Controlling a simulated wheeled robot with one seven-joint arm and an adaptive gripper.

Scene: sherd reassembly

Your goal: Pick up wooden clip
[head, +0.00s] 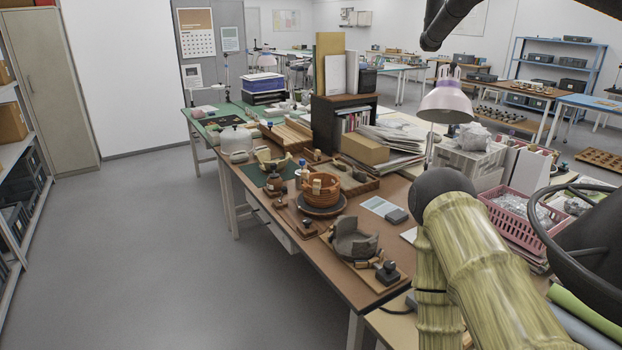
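Small wood-coloured pieces that look like clips are on the workbench in the head view. One wooden clip (317,186) is at the rim of a reddish-brown pot (323,197), which stands on a dark round stand (322,210). Other small tan pieces lie near the grey broken vessel (354,240) and behind the pot. They are too small to tell apart with certainty. My gripper does not show in this view, so its opening and whatever it may hold cannot be seen.
The brown workbench (318,258) is crowded. A dark shelf unit (323,125), a cardboard box (364,148), a lamp (446,102) and a pink basket (512,222) stand on it. The grey floor (150,250) to the left is clear.

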